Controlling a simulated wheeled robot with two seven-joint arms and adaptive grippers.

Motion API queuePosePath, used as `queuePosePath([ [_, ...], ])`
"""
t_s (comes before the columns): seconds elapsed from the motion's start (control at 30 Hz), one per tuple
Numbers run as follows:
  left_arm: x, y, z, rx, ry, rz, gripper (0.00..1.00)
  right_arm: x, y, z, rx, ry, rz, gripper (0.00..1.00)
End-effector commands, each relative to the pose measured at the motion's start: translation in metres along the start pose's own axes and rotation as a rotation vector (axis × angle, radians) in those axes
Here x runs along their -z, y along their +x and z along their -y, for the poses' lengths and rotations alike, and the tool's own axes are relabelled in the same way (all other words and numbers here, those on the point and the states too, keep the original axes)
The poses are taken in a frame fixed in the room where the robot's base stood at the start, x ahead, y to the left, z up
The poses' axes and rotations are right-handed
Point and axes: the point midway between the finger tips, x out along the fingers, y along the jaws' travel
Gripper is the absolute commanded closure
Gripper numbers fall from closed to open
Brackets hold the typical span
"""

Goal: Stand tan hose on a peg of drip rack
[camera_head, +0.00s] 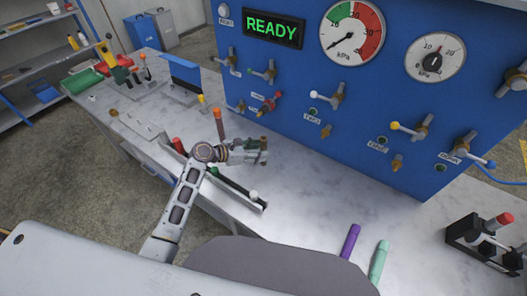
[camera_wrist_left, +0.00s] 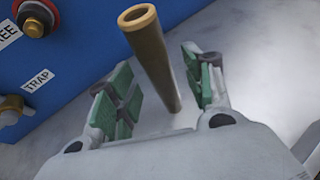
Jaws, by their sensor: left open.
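My left gripper (camera_head: 262,151) reaches over the bench beneath the blue panel. In the left wrist view its green-padded fingers (camera_wrist_left: 160,92) are spread apart. The tan hose (camera_wrist_left: 152,55), a tube with an open top end, stands between them, with gaps visible on both sides. In the head view only a small tan bit of the hose (camera_head: 264,138) shows at the fingers. I cannot tell for sure which item is the drip rack; a black holder with upright parts (camera_head: 468,230) stands at the far right of the bench. My right gripper is not in view.
The blue panel (camera_head: 300,78) with gauges and protruding valves rises behind the gripper. A dark narrow tray (camera_head: 232,190) lies near the front edge. A purple tube (camera_head: 350,240) and a teal tube (camera_head: 379,261) are at the front right. Bare bench lies between.

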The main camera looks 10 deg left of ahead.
Motion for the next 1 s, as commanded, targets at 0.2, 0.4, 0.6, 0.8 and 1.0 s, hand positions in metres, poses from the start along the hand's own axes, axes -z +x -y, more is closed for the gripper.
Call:
queuePosePath([
  [0.2, -0.001, 0.02, 0.0, 0.001, 0.0, 0.001, 0.49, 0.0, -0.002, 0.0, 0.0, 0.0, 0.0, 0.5],
  [0.4, 0.0, 0.025, 0.001, 0.0, 0.001, 0.0, 0.49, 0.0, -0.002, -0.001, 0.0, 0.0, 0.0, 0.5],
  [0.6, 0.0, 0.025, 0.001, 0.0, 0.001, 0.0, 0.49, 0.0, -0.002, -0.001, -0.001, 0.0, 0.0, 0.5],
  [0.8, 0.0, 0.024, 0.0, 0.0, 0.001, 0.0, 0.53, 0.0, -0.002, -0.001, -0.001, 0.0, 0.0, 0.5],
  [1.0, 0.0, 0.024, 0.0, 0.0, 0.001, 0.0, 0.78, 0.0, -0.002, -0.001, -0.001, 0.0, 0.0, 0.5],
])
